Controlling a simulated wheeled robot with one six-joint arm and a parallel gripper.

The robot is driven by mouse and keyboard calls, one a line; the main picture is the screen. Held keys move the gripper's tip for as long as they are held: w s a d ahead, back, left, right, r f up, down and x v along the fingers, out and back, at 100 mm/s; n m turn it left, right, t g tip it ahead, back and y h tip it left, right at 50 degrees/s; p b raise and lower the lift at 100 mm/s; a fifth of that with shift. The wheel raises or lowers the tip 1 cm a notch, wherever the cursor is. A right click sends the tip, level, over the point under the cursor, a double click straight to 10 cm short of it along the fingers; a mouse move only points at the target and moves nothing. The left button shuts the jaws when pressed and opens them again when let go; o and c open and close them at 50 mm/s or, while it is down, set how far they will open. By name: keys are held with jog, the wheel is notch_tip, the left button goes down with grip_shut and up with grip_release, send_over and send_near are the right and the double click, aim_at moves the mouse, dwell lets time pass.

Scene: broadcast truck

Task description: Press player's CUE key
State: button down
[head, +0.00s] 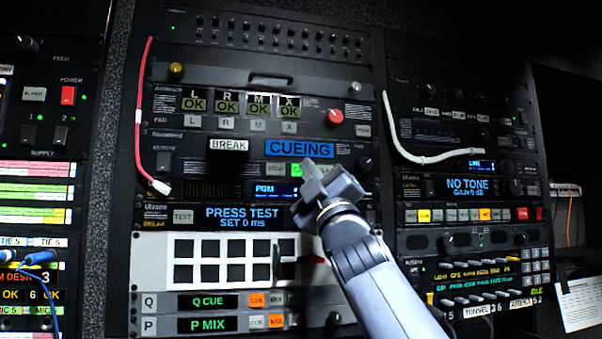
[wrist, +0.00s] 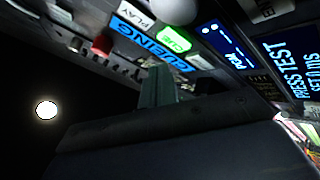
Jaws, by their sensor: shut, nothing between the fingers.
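The player's blue display (head: 300,148) reads CUEING in the head view; it also shows, rotated, in the wrist view (wrist: 150,45). Below it a green-lit key (head: 297,169) is partly hidden by my gripper. In the wrist view this lit CUE key (wrist: 174,39) is fully visible, with the white PLAY key (wrist: 137,17) beside it. My gripper (head: 318,172) is shut and empty, in front of the player's lower right part. In the wrist view its fingertips (wrist: 158,80) lie over the panel beside the CUE key. I cannot tell whether they touch the panel.
A STOP key (head: 275,168) is left of the green key. A round knob (head: 364,163) is on the right. Below are the PGM display (head: 272,190) and the PRESS TEST display (head: 243,217). A red cable (head: 141,110) hangs at left, a white cable (head: 405,150) at right.

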jog(key=s, duration=0.2)
jog(key=s+d, duration=0.1)
jog(key=shift+s+b, duration=0.35)
jog(key=shift+b, duration=0.05)
dwell(0.4)
jog(key=s, duration=0.2)
jog(key=s+d, duration=0.1)
jog(key=shift+s+f, duration=0.1)
jog(key=shift+s, duration=0.25)
dwell(0.5)
